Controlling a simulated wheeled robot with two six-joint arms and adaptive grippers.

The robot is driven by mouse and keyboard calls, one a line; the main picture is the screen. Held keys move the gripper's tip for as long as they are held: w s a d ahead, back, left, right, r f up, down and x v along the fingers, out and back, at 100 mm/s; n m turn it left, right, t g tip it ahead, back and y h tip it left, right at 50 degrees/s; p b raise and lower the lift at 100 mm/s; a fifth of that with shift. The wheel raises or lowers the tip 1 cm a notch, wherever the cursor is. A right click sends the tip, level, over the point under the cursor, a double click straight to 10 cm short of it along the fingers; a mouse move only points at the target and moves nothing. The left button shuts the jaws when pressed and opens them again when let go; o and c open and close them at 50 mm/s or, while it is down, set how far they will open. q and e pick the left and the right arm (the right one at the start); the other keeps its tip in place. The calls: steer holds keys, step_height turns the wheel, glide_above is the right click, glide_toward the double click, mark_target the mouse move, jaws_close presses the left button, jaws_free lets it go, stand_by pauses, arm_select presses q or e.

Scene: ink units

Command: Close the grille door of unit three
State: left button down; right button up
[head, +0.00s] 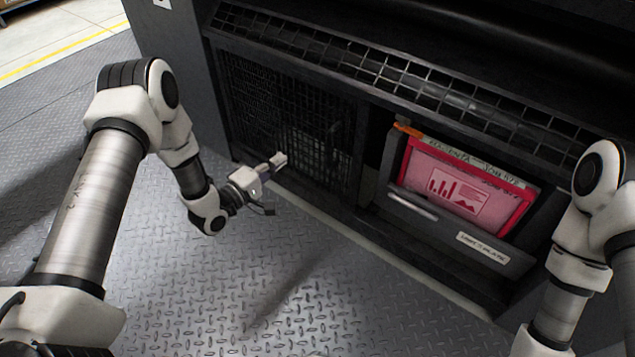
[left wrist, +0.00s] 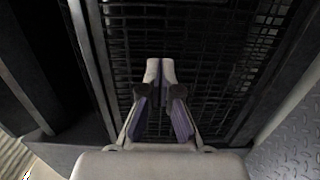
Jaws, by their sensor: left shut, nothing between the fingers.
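The grille door (head: 290,115) is a black mesh panel in a dark frame, on the left part of the dark machine in the head view. It looks nearly in line with the machine front; I cannot tell whether it is fully shut. A dark upright bar, perhaps its handle, shows near its right side. My left gripper (head: 277,162) is shut and empty, in front of the lower part of the mesh. In the left wrist view the closed fingertips (left wrist: 160,70) point at the mesh (left wrist: 200,45); contact cannot be told. My right gripper is out of view.
Right of the grille door, a tray (head: 420,212) with a pale handle and label holds a pink-red, red-framed panel (head: 465,190). An orange piece (head: 407,129) sits at its upper left. A long grating (head: 400,75) runs above. The tread-plate floor (head: 260,290) in front is clear.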

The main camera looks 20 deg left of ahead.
arm_select(q)
steer(key=w+d+f+b, duration=0.3)
steer(key=w+d+b, duration=0.4)
steer(key=w+b, duration=0.1)
steer(key=shift+w+d+f, duration=0.15)
steer(key=shift+w+d, duration=0.05)
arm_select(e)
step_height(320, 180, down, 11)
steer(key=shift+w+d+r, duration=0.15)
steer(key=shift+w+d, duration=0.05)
